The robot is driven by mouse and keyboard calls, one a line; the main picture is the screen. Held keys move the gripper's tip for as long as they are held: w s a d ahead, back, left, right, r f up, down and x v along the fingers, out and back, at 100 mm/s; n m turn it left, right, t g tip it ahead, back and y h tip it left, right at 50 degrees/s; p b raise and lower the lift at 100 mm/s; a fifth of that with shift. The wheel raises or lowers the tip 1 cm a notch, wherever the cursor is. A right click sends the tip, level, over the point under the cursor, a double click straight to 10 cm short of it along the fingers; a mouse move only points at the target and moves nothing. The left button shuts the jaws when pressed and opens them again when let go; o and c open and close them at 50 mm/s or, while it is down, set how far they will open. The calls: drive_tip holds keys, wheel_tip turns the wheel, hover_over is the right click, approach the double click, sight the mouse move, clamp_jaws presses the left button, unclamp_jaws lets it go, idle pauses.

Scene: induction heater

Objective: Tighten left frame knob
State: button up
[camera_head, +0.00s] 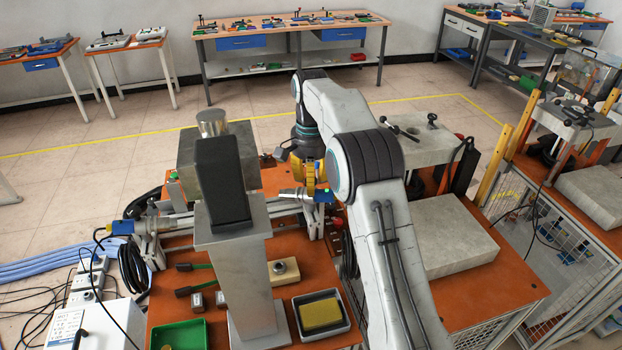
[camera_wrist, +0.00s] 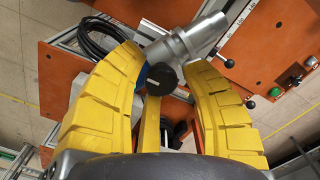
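In the wrist view a black round knob (camera_wrist: 161,78) sits on the side of a grey metal cylinder (camera_wrist: 190,45) of the frame. In the head view my gripper (camera_head: 311,178) is above the cylinder (camera_head: 293,193) at the middle of the orange bench, and the knob there is hidden or too small to tell. A similar cylinder (camera_head: 152,225) stands at the bench's left side.
A tall metal column (camera_head: 237,260) stands in front of the frame. The bench holds a green tray (camera_head: 180,336), a yellow sponge (camera_head: 321,314) in a dark tray and a wooden block (camera_head: 284,271). A concrete slab (camera_head: 445,235) lies to the right. Black cables (camera_wrist: 95,40) hang near the frame.

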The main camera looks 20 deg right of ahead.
drive_tip(key=shift+o, duration=1.2)
drive_tip(key=shift+r, duration=0.15)
drive_tip(key=shift+r, duration=0.1)
drive_tip(key=shift+w+r, duration=0.1)
drive_tip(key=shift+r, duration=3.5)
drive_tip(key=shift+r, duration=0.15)
